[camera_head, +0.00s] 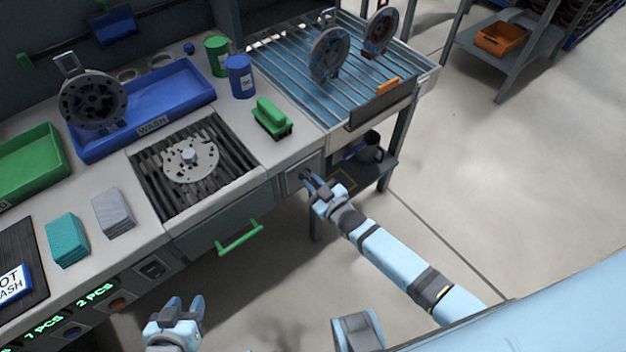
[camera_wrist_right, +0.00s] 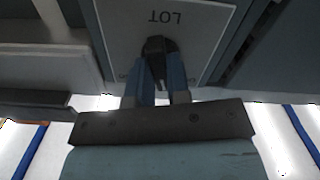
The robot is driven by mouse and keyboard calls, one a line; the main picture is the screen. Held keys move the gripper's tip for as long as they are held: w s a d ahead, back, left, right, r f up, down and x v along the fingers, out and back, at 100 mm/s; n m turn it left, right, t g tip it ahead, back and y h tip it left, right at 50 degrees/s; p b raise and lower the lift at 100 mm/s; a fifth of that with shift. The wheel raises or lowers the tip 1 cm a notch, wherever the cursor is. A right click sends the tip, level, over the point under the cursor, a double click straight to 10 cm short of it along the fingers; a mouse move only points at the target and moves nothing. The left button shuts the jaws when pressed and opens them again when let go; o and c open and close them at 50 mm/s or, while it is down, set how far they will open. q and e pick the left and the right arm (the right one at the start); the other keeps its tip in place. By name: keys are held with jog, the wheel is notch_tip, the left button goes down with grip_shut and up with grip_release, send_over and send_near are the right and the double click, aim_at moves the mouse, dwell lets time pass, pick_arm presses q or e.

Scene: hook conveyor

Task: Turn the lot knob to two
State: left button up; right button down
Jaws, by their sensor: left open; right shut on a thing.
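The lot knob (camera_wrist_right: 157,47) is a small dark knob on a grey plate marked LOT (camera_wrist_right: 197,35), which appears upside down in the right wrist view. My right gripper (camera_wrist_right: 160,70) has its two blue fingers closed around the knob. In the head view my right gripper (camera_head: 313,186) is at the front face of the bench, right of the green drawer handle, and it hides the knob there. The knob's pointer and its number marks cannot be read. My left gripper (camera_head: 184,309) is open and empty, low in front of the bench.
The bench holds a blue WASH tray (camera_head: 203,99), a grate with a round metal disc (camera_head: 190,159), a green brush (camera_head: 270,114) and sponges (camera_head: 67,240). A green drawer handle (camera_head: 240,238) juts out from the front. A lower shelf (camera_head: 372,172) stands right of the right gripper. The floor in front is clear.

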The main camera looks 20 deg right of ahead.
jog(key=m, duration=0.5)
jog(key=shift+m, duration=0.3)
jog(key=m, duration=0.5)
jog(key=shift+f, duration=0.1)
jog(key=shift+s+m, duration=0.1)
jog(key=shift+m, duration=0.6)
jog(key=c, duration=1.2)
grip_release()
jog(key=shift+o, duration=0.6)
